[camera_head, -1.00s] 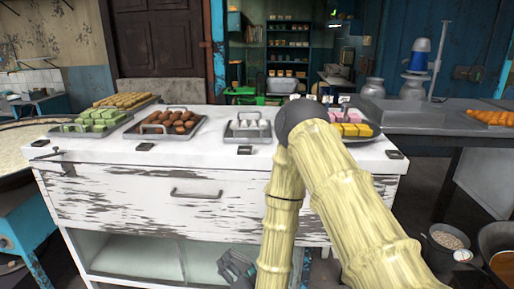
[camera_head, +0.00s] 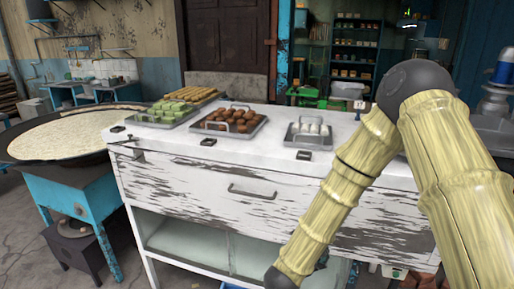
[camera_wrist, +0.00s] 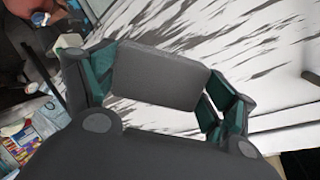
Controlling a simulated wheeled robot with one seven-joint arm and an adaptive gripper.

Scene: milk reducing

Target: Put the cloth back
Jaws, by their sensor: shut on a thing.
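My gripper (camera_wrist: 158,88) shows in the wrist view, with dark green pads at left and right. It is shut on a flat dark grey rectangular thing (camera_wrist: 157,75) lying between the pads. This may be the folded cloth, but I cannot tell for sure. Behind it is the white streaked front of the cabinet (camera_wrist: 240,45). In the head view my gripper is out of frame, and no other cloth can be made out there.
The white peeling counter (camera_head: 265,152) holds trays of green (camera_head: 165,112), brown (camera_head: 235,120) and white sweets (camera_head: 310,130). At left, a wide round pan (camera_head: 70,132) stands on a blue stand (camera_head: 75,195).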

